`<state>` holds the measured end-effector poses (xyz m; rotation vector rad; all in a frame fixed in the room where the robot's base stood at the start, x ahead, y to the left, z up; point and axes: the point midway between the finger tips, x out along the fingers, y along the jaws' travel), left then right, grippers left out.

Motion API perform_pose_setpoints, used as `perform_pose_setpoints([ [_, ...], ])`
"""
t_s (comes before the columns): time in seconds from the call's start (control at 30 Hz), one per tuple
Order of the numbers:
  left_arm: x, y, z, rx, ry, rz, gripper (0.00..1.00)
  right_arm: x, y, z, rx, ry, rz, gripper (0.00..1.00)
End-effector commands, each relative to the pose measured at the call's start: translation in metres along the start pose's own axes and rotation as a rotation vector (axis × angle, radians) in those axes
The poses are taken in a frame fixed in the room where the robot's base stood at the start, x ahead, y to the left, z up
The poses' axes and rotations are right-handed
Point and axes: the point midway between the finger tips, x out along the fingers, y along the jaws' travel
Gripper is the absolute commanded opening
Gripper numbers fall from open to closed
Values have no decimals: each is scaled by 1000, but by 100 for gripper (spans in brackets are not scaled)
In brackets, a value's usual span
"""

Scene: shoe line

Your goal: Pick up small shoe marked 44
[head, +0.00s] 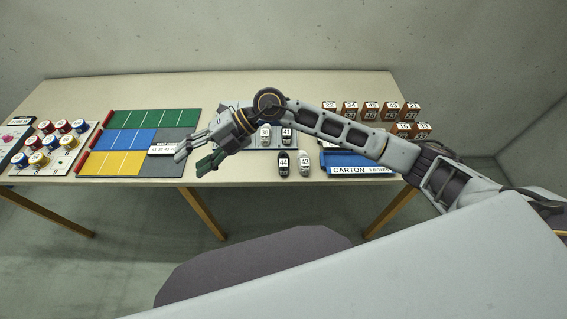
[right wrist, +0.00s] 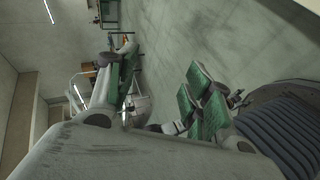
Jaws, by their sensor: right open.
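Several small shoes with white number labels are at the middle of the table. A dark shoe (head: 283,165) in the front row has a label that seems to read 44. A grey shoe (head: 305,166) stands to its right; its number is too small to tell surely. Behind them are a light shoe (head: 265,134) and a dark shoe (head: 287,135), partly by my arm. My right gripper (head: 191,162) is open and empty, left of the shoes and above the mat's right edge. In the right wrist view its green-padded fingers (right wrist: 165,95) stand apart with no shoe between them.
A mat with coloured fields (head: 130,138) lies left of centre. A board with round coloured pieces (head: 52,145) is at the far left. A blue carton tray (head: 358,163) and several brown numbered boxes (head: 371,112) are at the right. My right arm crosses above the table.

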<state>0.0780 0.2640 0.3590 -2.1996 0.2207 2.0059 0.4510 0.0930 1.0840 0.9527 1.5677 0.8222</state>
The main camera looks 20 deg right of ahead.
Motion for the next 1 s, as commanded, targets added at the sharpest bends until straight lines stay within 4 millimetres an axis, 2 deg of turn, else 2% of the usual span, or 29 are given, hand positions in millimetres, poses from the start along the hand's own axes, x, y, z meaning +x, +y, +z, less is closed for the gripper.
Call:
perform_pose_setpoints([
  [0.27, 0, 0, 0, 0, 0, 0, 61, -35, -70, 32, 4, -56, -378, 51],
  [0.47, 0, 0, 0, 0, 0, 0, 61, -82, -114, 60, 42, -135, -645, 51],
  [0.6, 0, 0, 0, 0, 0, 0, 61, -125, -138, 78, 85, -209, -824, 51],
  [0.8, 0, 0, 0, 0, 0, 0, 61, -177, -158, 94, 147, -304, -1012, 51],
  [0.9, 0, 0, 0, 0, 0, 0, 61, -192, -162, 97, 168, -331, -1059, 51],
  [1.0, 0, 0, 0, 0, 0, 0, 61, -198, -164, 98, 175, -341, -1078, 51],
])
